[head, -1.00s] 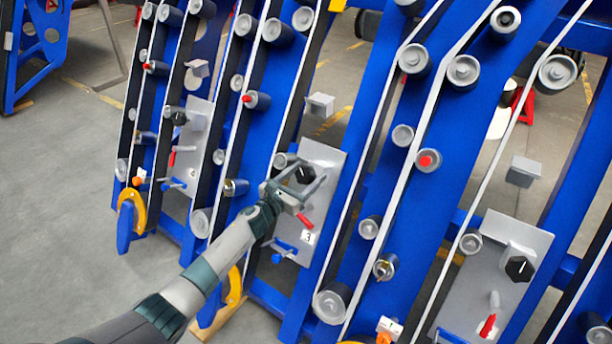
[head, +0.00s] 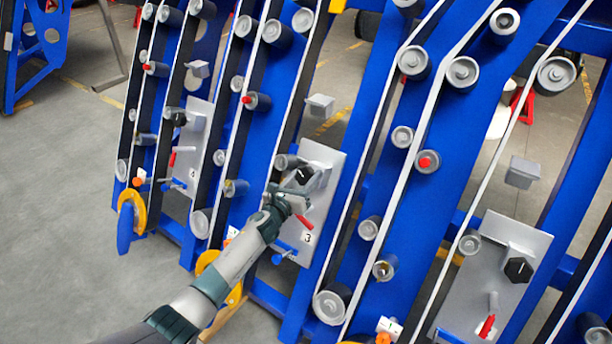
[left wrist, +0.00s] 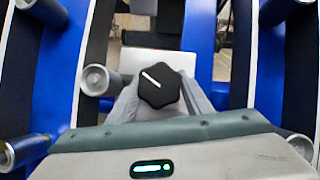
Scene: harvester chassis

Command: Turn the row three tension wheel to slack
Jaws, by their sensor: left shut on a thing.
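The row three tension wheel is a black lobed knob (head: 304,175) with a white pointer line, on a grey plate (head: 325,212) marked 3. In the left wrist view the knob (left wrist: 159,86) sits between my fingers, its line slanting from upper left to lower right. My left gripper (head: 302,184) reaches it from the lower left and is shut on it. My right gripper is not in view.
Similar plates with black knobs stand left (head: 179,118) and right (head: 518,269). Blue frames with grey rollers (head: 332,303) and belts surround the plate closely. Grey floor (head: 70,210) is open at the left.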

